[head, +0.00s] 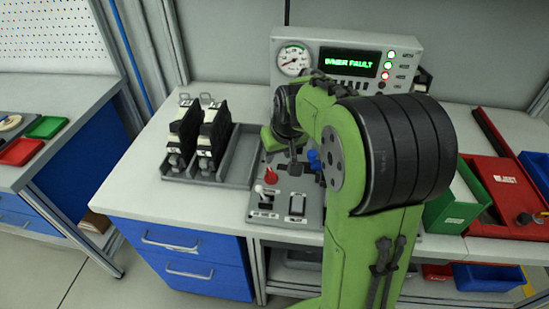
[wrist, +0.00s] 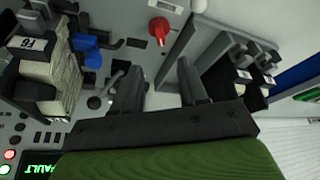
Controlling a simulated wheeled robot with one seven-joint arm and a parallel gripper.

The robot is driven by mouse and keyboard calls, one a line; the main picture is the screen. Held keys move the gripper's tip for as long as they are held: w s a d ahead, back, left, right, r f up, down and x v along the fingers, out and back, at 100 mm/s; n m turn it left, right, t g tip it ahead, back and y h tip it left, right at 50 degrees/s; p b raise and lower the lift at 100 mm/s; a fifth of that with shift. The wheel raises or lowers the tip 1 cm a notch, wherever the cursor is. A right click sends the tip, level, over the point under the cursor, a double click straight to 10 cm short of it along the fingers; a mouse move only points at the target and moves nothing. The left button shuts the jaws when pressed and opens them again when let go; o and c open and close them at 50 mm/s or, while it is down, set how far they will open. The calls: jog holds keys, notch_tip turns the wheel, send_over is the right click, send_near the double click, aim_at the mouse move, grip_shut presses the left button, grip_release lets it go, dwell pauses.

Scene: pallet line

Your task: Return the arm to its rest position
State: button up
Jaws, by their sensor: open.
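My green arm (head: 375,160) reaches over the bench and covers much of the panel behind it. My gripper (head: 292,155) is low over the grey control panel (head: 262,212), partly hidden by the arm. In the wrist view my gripper (wrist: 160,78) has its two dark fingers apart, with nothing held between them. A red knob (wrist: 158,28) shows beyond the fingertips; it also shows in the head view (head: 271,174). Whether a finger touches the panel, I cannot tell.
Two black modules (head: 213,135) stand in a grey rack (head: 238,160) on the left. The upright console (head: 328,55) has a gauge and a green display ending in "FAULT". A green bin (head: 447,212) and red tray (head: 500,175) lie right. The bench's front left (head: 135,190) is clear.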

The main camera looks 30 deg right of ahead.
jog(key=v, duration=0.3)
dwell(0.4)
